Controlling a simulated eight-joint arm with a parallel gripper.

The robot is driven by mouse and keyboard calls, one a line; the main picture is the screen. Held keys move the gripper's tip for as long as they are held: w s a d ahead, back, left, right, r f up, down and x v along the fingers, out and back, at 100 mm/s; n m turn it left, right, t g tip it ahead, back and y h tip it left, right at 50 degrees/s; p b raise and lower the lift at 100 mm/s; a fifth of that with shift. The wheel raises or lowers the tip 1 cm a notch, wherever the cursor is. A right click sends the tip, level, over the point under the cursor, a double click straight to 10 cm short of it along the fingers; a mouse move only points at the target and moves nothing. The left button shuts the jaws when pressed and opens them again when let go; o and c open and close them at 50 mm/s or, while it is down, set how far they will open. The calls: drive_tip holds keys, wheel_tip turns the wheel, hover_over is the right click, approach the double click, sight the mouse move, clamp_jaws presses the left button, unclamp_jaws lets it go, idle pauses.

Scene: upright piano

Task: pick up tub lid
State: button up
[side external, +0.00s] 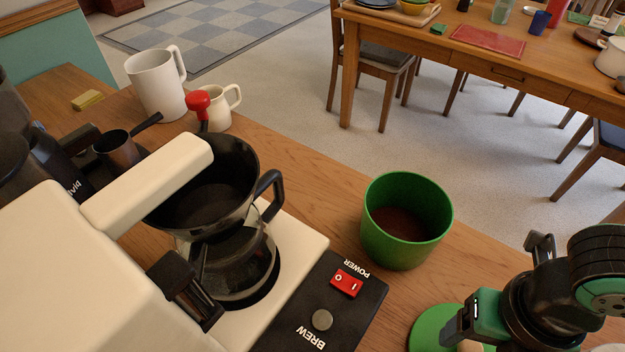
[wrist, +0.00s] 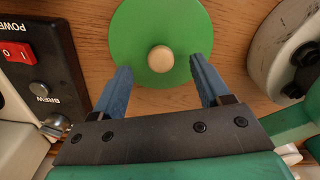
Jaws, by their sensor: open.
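The tub lid (wrist: 160,20) is a flat green disc with a pale round knob (wrist: 160,59) in its middle. It lies on the wooden counter. In the side external view the lid (side external: 425,322) is at the lower right, partly hidden by my gripper. The open green tub (side external: 407,250), with dark brown contents, stands just behind the lid. My gripper (wrist: 160,84) is open, its two blue fingers reaching over the lid's near edge on either side of the knob. The knob is a little beyond the line between the fingertips. Nothing is between the fingers.
A coffee maker (side external: 318,270) with power and brew controls stands left of the lid. A glass carafe (side external: 240,265) sits in it. White mugs (side external: 157,86) and a small dark pot (side external: 117,150) stand farther back. Bare counter (side external: 310,175) lies behind the tub.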

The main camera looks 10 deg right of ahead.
drive_tip(key=shift+f, duration=0.85)
clamp_jaws()
